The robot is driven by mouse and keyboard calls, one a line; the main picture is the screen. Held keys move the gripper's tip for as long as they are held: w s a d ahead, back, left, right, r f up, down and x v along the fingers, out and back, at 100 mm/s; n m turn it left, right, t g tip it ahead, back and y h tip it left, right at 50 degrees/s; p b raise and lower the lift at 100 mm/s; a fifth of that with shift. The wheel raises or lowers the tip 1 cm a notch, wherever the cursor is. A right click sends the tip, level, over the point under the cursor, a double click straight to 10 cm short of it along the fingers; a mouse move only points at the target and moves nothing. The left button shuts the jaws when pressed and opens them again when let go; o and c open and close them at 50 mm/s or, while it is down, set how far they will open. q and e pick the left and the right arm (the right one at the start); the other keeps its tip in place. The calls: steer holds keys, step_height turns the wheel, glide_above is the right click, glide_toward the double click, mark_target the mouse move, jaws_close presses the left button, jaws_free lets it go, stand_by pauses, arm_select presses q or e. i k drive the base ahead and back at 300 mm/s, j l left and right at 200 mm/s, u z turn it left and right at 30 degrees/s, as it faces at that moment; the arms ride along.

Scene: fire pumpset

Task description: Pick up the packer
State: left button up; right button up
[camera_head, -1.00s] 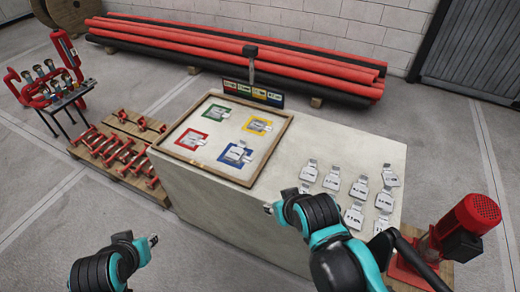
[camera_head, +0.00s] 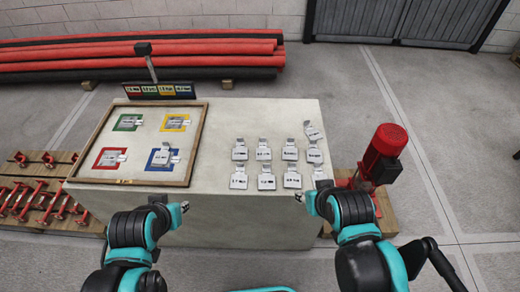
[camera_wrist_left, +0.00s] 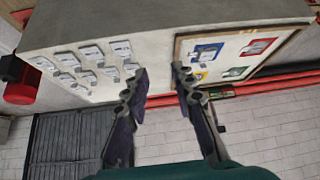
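Several grey labelled plates, which look like the packers (camera_head: 264,153), lie in rows on the right part of the pale table (camera_head: 222,120). They also show upside down in the left wrist view (camera_wrist_left: 92,53). Which one is meant cannot be told. My left gripper (camera_head: 174,207) is at the table's front edge, left of these plates; its two fingers stand apart and empty in the left wrist view (camera_wrist_left: 161,73). My right gripper (camera_head: 312,202) is at the front right corner, close to the lowest plates. Its fingers are too small and partly hidden to read.
A wooden-framed board (camera_head: 198,143) with green, yellow, red and blue squares, each bearing a plate, lies on the table's left. A red motor (camera_head: 384,154) stands at the right. Red pipes (camera_head: 200,50) lie behind. The table between board and plates is clear.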

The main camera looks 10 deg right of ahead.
mark_target(239, 154)
steer(key=i+j+z, duration=0.25)
steer(key=z, duration=0.15)
steer(key=i+j+z, duration=0.35)
